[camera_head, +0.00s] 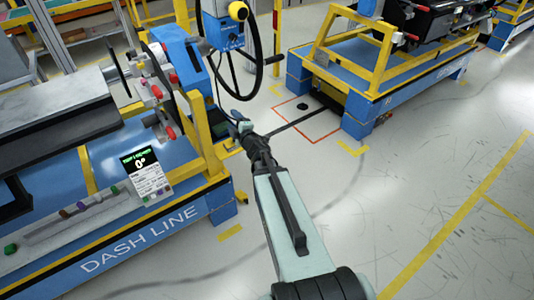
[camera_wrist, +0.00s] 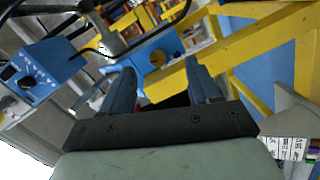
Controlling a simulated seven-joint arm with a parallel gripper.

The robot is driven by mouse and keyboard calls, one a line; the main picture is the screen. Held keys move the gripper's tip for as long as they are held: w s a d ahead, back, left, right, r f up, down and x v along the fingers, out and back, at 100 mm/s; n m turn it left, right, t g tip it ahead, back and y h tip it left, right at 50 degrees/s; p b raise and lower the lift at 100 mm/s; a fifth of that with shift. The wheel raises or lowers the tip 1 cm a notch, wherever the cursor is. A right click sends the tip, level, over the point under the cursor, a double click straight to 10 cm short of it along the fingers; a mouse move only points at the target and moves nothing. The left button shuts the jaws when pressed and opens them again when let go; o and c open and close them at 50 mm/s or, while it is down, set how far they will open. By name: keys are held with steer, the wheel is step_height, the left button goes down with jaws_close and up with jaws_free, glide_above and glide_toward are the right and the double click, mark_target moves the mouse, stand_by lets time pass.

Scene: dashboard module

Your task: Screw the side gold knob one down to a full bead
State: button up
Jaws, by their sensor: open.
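A round gold knob (camera_wrist: 157,58) shows in the wrist view on a blue face, beyond and roughly between my fingertips. My gripper (camera_wrist: 160,76) is open, with two dark blue fingers spread apart and nothing between them. In the head view my gripper (camera_head: 243,127) is small, at the end of my arm, right of the yellow frame post and below the black handwheel. It is apart from the knob. I cannot clearly make out the gold knob in the head view.
The handwheel (camera_head: 232,60) and a blue control box (camera_head: 222,32) stand above my gripper. The dash line bench (camera_head: 150,245) with a display (camera_head: 148,172) reading 0° is at left. A second bench (camera_head: 385,100) is at right.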

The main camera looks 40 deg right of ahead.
steer(key=s+d+f+m+g+h, duration=0.4)
steer(key=s+d+f+m+g, duration=0.3)
steer(key=s+f+m+g, duration=0.3)
steer(key=shift+s+d+f+m+g+h, duration=0.3)
steer(key=shift+s+d+f+m+h, duration=0.1)
steer(key=shift+f+m, duration=0.95)
steer(key=shift+f, duration=0.1)
steer(key=n+t+y, duration=0.7)
steer(key=n+t, duration=0.4)
steer(key=n, duration=0.2)
glide_toward(211, 102)
steer(key=w, duration=0.9)
steer(key=shift+w+a+f, duration=0.15)
steer(key=shift+f, duration=0.1)
